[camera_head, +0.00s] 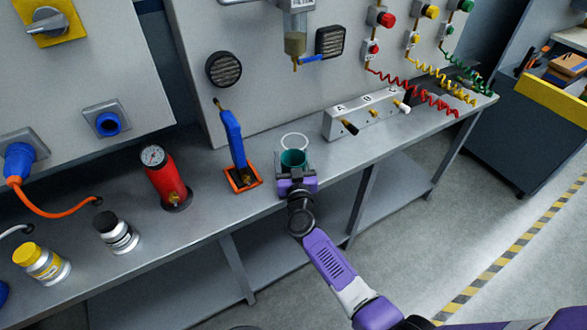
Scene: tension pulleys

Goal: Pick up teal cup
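The teal cup (293,158) stands near the front edge of the grey workbench, close to a white ring outline on the bench top. My gripper (295,174) is at the near side of the cup, its fingers low and close around or against it. The gripper hides the cup's lower part. I cannot tell whether the fingers are shut on the cup or still apart.
A blue tool in an orange base (236,150) stands just left of the cup. A red gauge cylinder (164,177) is farther left. A white box labelled A and B (362,117) is at the right. A dispenser (297,30) hangs above the bench (225,200).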

